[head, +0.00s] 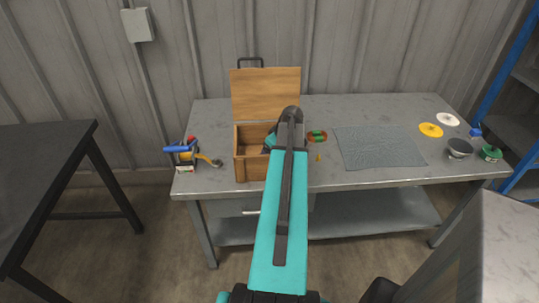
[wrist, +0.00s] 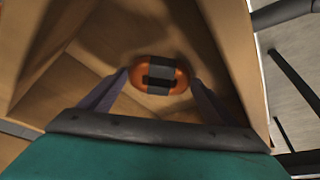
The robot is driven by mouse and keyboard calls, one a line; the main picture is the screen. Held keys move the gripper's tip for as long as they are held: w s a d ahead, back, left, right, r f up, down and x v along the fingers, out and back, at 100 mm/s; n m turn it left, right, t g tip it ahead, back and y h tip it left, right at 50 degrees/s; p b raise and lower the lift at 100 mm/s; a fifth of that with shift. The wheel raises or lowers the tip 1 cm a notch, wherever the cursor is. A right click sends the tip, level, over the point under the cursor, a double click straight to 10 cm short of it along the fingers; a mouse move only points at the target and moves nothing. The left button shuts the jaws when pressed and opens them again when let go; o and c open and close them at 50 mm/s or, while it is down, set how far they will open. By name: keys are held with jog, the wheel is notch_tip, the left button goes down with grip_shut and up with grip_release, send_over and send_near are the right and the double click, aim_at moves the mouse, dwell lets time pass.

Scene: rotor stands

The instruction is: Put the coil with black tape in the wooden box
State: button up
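The wooden box (head: 251,172) stands on the grey workbench with its lid raised against the back. My gripper reaches down into the box; in the head view my own arm covers it. In the wrist view an orange coil with black tape (wrist: 167,88) is inside the box, between the tips of my gripper's fingers (wrist: 159,78). The fingers are spread, with a narrow gap visible on each side of the coil. Whether the coil lies flat on the box floor is hard to tell.
A tool with blue and yellow parts (head: 184,154) stands left of the box. A grey mat (head: 378,147) lies to the right. Beyond it are a yellow disc (head: 430,130), a white disc (head: 447,119), a dark spool (head: 459,148) and a green pot (head: 491,153).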

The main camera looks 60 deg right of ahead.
jog(key=shift+r, duration=0.25)
jog(key=b+v, duration=0.1)
jog(key=v, duration=1)
jog(key=shift+s+r+b, duration=0.2)
jog(key=shift+r+b, duration=0.1)
jog(key=shift+r, duration=0.05)
jog(key=shift+r, duration=0.15)
dwell(0.6)
